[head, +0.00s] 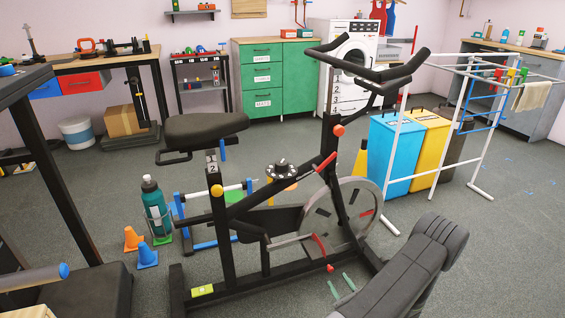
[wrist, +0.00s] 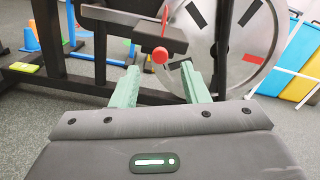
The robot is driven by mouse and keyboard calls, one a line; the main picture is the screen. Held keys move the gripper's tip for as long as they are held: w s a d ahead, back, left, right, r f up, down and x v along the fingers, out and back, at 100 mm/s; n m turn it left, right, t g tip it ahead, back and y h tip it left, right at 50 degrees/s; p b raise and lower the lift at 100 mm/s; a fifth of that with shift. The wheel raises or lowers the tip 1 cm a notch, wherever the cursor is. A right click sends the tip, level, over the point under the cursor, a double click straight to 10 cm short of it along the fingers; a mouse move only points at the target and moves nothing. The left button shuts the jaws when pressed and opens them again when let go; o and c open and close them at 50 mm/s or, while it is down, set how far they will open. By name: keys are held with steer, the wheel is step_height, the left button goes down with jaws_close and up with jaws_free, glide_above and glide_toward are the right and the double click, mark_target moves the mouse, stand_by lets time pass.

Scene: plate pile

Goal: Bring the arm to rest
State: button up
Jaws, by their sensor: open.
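My gripper (head: 341,285) shows at the bottom of the head view, low over the floor in front of the exercise bike (head: 265,268). Its two pale green fingers are apart, with nothing between them. The wrist view shows the same open gripper (wrist: 160,90), pointing toward the bike's lower frame and its grey flywheel (wrist: 225,48). The bike's red knob (wrist: 160,55) appears beyond the gap between the fingers. I cannot tell how far the fingertips are from the frame.
A green bottle (head: 155,208) and orange (head: 133,238) and blue (head: 147,256) cones stand left of the bike. Blue (head: 392,155) and yellow (head: 430,148) bins and a white drying rack (head: 484,120) stand at the right. Open floor (head: 480,255) lies at the lower right.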

mark_target(332, 271)
steer(key=x, duration=0.5)
steer(key=shift+w+a, duration=0.15)
steer(key=shift+w, duration=0.15)
